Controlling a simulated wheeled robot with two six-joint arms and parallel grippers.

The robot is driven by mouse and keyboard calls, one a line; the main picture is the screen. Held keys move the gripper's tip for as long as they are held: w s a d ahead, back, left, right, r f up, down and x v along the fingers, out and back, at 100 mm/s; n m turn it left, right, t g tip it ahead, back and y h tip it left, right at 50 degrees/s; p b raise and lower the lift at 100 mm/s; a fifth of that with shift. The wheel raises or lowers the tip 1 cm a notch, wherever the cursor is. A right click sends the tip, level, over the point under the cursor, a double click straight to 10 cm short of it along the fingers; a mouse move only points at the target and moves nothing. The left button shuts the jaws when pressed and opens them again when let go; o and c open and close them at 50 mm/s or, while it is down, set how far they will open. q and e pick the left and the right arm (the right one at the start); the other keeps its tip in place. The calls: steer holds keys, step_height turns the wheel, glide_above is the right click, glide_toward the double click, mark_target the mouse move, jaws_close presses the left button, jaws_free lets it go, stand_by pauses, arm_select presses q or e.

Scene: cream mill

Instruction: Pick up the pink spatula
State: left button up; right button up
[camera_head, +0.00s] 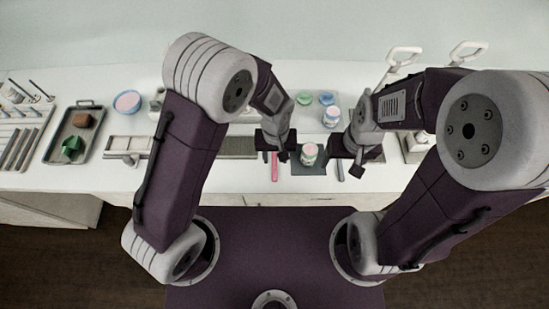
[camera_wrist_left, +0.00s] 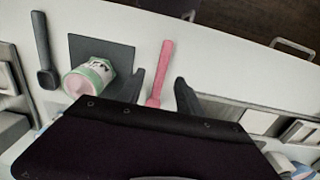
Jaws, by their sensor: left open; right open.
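The pink spatula (camera_head: 274,168) lies flat on the white counter near its front edge in the head view. It also shows in the left wrist view (camera_wrist_left: 161,72), between the two dark fingers. My left gripper (camera_head: 274,156) is open above the spatula, with one finger on each side of it in the wrist view and no grip on it. The far end of the spatula is hidden by the gripper body. My right gripper (camera_head: 350,164) is open and empty to the right, near the dark spatula.
A green-and-white jar with pink contents (camera_wrist_left: 88,78) stands on a dark square mat (camera_wrist_left: 112,53) beside the pink spatula. A dark grey spatula (camera_wrist_left: 42,52) lies beyond it. A tray (camera_head: 58,149) with a green block and a brown block sits far left.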

mark_target(274, 166)
arm_select(q)
steer(key=f, duration=0.2)
steer(key=f+p, duration=0.1)
steer(key=f, duration=0.1)
steer(key=shift+s+a, duration=0.2)
steer(key=shift+s, duration=0.1)
steer(key=shift+w+f, duration=0.3)
steer(key=shift+f, duration=0.15)
steer(key=shift+s+r, duration=0.1)
steer(key=shift+s, duration=0.1)
jaws_close()
steer(key=shift+w+r, duration=0.1)
steer(key=shift+w, duration=0.05)
